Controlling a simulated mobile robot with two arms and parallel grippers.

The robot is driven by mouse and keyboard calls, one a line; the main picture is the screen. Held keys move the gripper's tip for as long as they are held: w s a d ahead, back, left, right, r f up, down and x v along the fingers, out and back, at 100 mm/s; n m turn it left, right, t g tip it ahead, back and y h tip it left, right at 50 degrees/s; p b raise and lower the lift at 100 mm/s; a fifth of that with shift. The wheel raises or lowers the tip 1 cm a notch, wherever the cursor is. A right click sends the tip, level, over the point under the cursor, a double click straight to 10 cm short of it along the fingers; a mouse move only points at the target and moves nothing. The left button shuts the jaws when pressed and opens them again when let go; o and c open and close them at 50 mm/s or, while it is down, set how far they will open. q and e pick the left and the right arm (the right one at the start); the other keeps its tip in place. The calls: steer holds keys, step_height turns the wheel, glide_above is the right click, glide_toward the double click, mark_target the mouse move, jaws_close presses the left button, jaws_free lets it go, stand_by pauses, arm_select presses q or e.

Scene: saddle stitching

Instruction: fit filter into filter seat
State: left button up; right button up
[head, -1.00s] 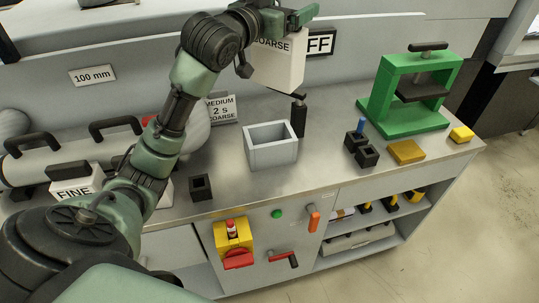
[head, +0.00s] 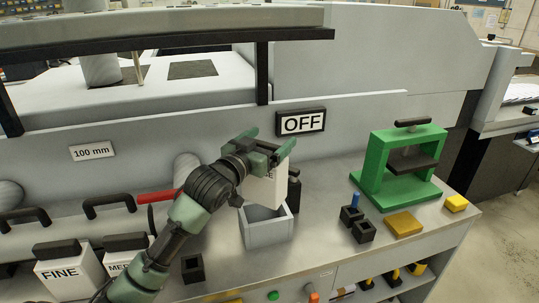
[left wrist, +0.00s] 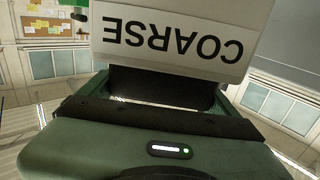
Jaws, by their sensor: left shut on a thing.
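The filter, a white block marked COARSE (head: 262,191), is held in my left gripper (head: 268,152), whose jaws are shut on its upper part. In the left wrist view the block's COARSE face (left wrist: 175,42) shows upside down between the fingers. An open-topped grey box (head: 269,234), probably the filter seat, stands on the bench just below the block. The block's lower end is at the box's opening and overlaps its back rim; I cannot tell whether it is inside. My right gripper is out of view.
White blocks marked FINE (head: 62,274) and a partly hidden MEDIUM (head: 117,263) stand at left. A dark post (head: 294,190) stands right behind the box. A green press (head: 400,165), small black holders (head: 364,231) and yellow blocks (head: 404,224) are at right. An OFF sign (head: 302,122) hangs behind.

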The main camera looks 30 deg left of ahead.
arm_select(q)
step_height(320, 180, down, 4)
steer(key=shift+f, duration=0.2)
steer(key=shift+f, duration=0.2)
steer(key=o, duration=1.8)
steer(key=shift+r, duration=0.1)
